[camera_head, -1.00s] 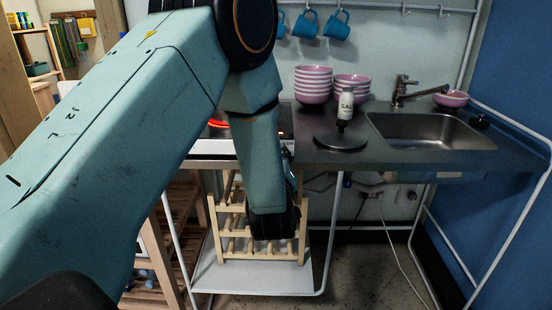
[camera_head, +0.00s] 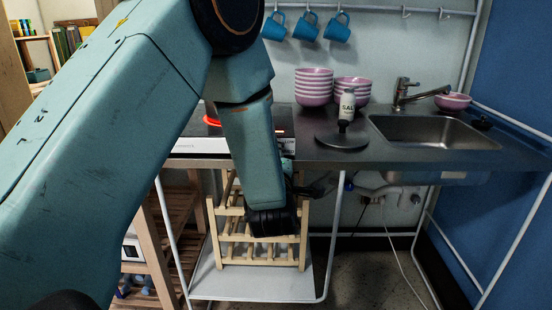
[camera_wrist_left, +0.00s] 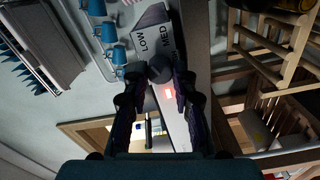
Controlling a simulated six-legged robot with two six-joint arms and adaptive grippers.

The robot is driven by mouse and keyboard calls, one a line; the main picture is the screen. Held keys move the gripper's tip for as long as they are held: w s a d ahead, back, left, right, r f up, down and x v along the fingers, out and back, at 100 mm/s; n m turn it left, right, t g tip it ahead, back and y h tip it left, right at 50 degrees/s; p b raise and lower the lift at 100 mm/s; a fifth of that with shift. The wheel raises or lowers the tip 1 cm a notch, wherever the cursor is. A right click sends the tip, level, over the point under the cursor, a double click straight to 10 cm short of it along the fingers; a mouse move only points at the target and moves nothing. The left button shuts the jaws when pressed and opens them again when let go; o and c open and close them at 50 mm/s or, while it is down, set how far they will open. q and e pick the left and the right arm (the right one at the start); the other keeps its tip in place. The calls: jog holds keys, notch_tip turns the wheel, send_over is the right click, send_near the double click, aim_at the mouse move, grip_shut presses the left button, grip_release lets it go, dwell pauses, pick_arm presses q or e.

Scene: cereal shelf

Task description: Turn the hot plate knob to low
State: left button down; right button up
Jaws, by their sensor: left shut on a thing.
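The hot plate (camera_head: 200,146) stands at the left of the counter, with a red glowing burner (camera_head: 212,121) and a pale front panel, partly behind my left arm. In the left wrist view the panel carries the printed words LOW and MED (camera_wrist_left: 150,40). The dark round knob (camera_wrist_left: 159,68) sits beside these words. My left gripper (camera_wrist_left: 159,84) has its two dark fingers on either side of the knob and is shut on it. I cannot tell the pointer's setting. In the head view my forearm hides the knob. My right gripper is not in view.
Striped bowls (camera_head: 314,86) and a sink (camera_head: 430,128) are further back and right. Blue mugs (camera_head: 305,27) hang above. A wooden rack (camera_head: 236,254) stands below the counter.

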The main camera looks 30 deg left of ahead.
pick_arm(q)
jog(key=shift+r+n, duration=0.1)
jog(key=shift+n, duration=0.3)
jog(key=c, duration=1.1)
grip_release()
jog(key=shift+w, duration=0.15)
jog(key=shift+s, duration=0.2)
jog(key=shift+v, duration=3.7)
